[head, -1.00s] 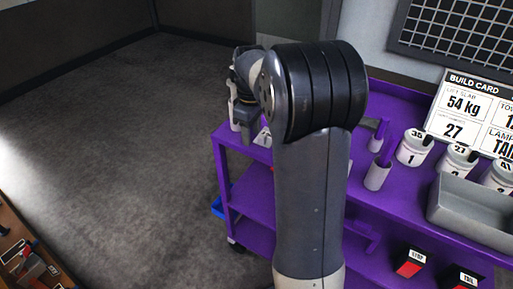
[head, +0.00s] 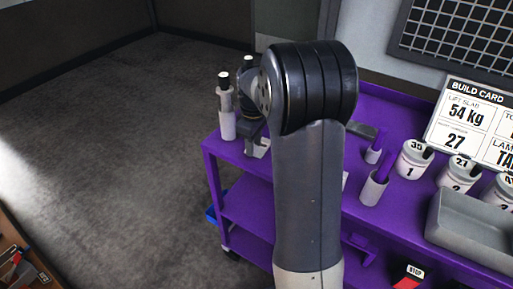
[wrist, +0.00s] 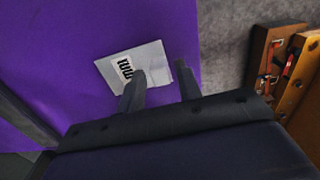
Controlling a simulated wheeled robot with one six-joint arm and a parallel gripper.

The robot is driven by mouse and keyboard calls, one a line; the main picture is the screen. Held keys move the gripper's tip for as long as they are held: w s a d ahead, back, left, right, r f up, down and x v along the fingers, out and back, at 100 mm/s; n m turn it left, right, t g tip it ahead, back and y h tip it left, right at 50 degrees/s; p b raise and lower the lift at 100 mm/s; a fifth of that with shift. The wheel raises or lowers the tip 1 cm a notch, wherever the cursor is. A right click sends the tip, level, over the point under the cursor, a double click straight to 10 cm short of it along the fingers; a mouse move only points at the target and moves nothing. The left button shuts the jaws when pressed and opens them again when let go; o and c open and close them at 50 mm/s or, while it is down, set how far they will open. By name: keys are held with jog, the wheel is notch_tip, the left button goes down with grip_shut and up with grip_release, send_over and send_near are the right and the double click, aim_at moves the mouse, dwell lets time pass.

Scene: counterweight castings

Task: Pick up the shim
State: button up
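A pale grey plate (wrist: 138,64) with a white printed label lies on the purple cart top in the wrist view; its text is partly covered and I cannot read it surely. I cannot tell a separate shim apart from it. My gripper (wrist: 161,72) is open above the plate's near edge. Its left finger overlaps the label and its right finger is by the plate's right end; nothing shows held between them. In the head view a pale piece (head: 262,148) shows beside my wrist on the cart's left end, and my arm hides much there.
The purple cart (head: 340,215) carries a pale cylinder stand (head: 227,122) at its left corner, numbered pots (head: 413,160), holders (head: 374,188), a grey tray (head: 470,235) and a build card (head: 472,118). A wooden box (wrist: 270,60) stands beyond grey floor. Open floor lies left.

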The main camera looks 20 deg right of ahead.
grip_shut()
jog(key=shift+r, duration=0.2)
